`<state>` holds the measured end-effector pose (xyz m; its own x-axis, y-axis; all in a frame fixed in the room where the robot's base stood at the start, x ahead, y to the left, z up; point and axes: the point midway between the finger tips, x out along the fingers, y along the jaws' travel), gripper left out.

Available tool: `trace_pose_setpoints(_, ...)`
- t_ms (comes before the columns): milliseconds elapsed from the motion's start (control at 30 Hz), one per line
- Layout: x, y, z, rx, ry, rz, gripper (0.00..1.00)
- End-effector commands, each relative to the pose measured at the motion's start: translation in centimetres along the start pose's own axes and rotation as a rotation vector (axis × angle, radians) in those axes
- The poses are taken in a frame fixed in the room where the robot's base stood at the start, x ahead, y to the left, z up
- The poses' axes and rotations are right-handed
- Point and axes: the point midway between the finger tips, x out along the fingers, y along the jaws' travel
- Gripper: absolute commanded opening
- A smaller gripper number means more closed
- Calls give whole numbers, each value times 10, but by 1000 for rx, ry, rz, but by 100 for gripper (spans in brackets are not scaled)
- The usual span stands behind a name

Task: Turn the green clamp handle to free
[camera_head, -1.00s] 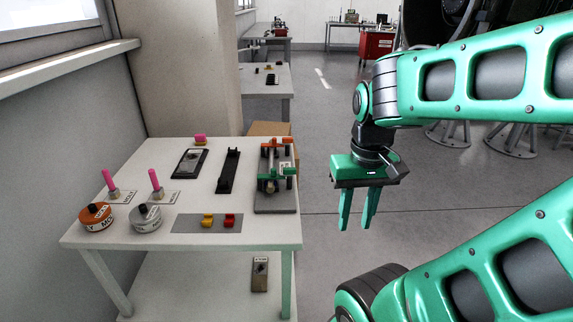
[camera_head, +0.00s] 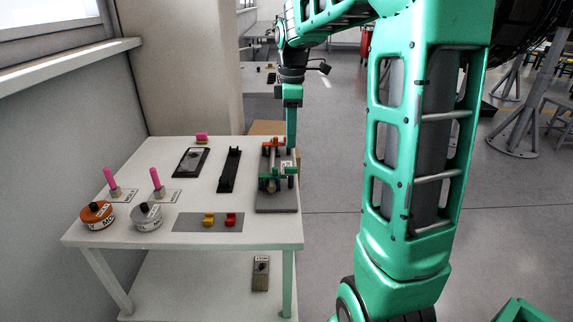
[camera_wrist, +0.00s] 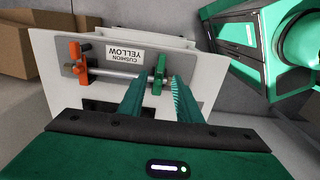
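The green clamp handle (camera_head: 288,170) is at the near end of a clamp fixture on a grey plate (camera_head: 276,205), at the right edge of the white table. In the wrist view the green handle (camera_wrist: 159,73) stands on a metal bar, in the gap between my fingertips as seen from there. My gripper (camera_wrist: 160,82) is open, with nothing held. I cannot tell how far the tips are from the handle. In the head view my gripper (camera_head: 291,140) points down by the fixture's far right side, seen edge-on.
An orange clamp handle (camera_wrist: 77,58) is at the bar's other end, beside a label (camera_wrist: 125,55) reading CUSHION YELLOW. A black holder (camera_head: 229,170) lies left of the fixture. A cardboard box (camera_wrist: 30,45) is beyond the table.

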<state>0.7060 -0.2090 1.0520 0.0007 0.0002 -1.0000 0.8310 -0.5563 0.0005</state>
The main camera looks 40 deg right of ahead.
Motion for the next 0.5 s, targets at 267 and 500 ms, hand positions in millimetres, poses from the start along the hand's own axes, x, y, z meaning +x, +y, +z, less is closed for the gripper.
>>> trace_pose_setpoints(267, 48, -2, 1, 5, -2, -5, 31)
trace_pose_setpoints(500, 83, -2, 1, 4, -2, -4, 31)
